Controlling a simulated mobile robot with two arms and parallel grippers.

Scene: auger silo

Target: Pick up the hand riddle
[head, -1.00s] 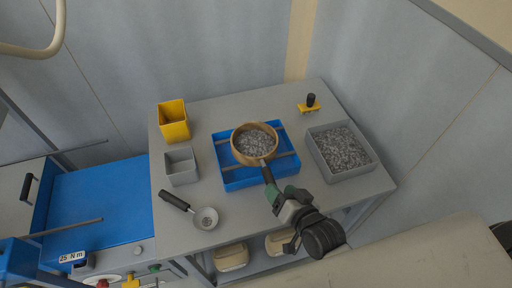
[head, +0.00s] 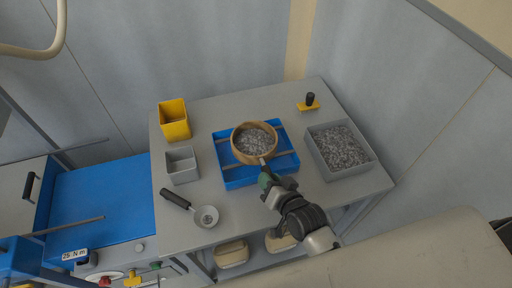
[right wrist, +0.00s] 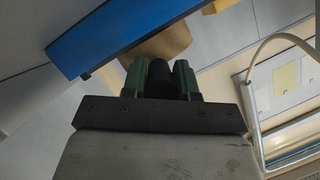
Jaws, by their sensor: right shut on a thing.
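The hand riddle (head: 238,151) is a round, wooden-rimmed sieve holding grey granules. It sits over the blue tray (head: 232,180) on the grey table. Its short dark handle points toward me and is mostly hidden by my right gripper (head: 265,175). The right gripper's green fingers are closed around that handle. In the right wrist view the gripper (right wrist: 160,75) has the dark handle between its fingers, with the tan rim of the riddle (right wrist: 155,44) beyond and the blue tray's side at the upper left. My left gripper is not in view.
A grey bin of granules (head: 321,168) stands right of the tray. A yellow bin (head: 174,129), a small grey bin (head: 170,172) and a metal scoop (head: 205,216) lie to the left. A yellow tool with a black knob (head: 308,105) is at the back right.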

